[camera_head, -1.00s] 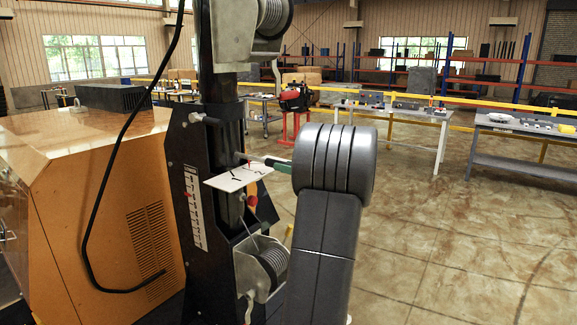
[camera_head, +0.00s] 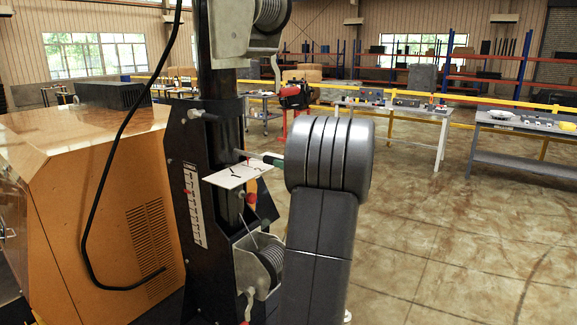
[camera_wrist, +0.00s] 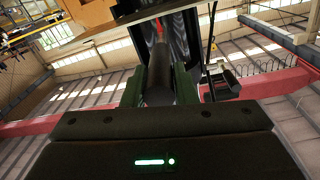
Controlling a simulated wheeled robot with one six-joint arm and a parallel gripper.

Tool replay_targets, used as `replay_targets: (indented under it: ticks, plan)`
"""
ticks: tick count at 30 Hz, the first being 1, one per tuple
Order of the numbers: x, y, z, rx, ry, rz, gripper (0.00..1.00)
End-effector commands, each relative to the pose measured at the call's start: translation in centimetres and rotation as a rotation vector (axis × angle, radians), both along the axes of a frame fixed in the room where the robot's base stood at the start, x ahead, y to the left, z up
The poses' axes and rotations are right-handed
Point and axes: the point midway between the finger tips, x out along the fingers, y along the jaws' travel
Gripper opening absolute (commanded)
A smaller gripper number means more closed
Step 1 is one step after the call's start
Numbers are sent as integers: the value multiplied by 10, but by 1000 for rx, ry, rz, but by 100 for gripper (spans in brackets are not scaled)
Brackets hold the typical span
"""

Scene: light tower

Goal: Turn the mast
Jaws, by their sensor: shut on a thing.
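The mast (camera_head: 221,92) is a dark upright column on a black base, left of centre in the head view. A thin rod handle (camera_head: 244,154) sticks out from it to the right, just above a white numbered plate (camera_head: 238,173). My gripper (camera_head: 274,160) is at the handle's outer end, mostly hidden behind my grey wrist link. In the wrist view my gripper's two green-edged fingers (camera_wrist: 160,78) are shut on a dark round bar, which I take to be the handle. The contact itself is hidden in the head view.
A winch (camera_head: 262,262) sits low on the mast's base and another (camera_head: 257,28) high up. An orange cabinet (camera_head: 90,190) with a black cable (camera_head: 88,210) stands close on the left. Open floor (camera_head: 450,250) lies right, with workbenches (camera_head: 520,123) and a yellow rail behind.

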Motion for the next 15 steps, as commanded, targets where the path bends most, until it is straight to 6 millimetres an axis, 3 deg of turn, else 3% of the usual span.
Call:
replay_targets:
  ticks: [15]
  plan:
    - [-53, 58, -7, -2, 3, -252, 0]
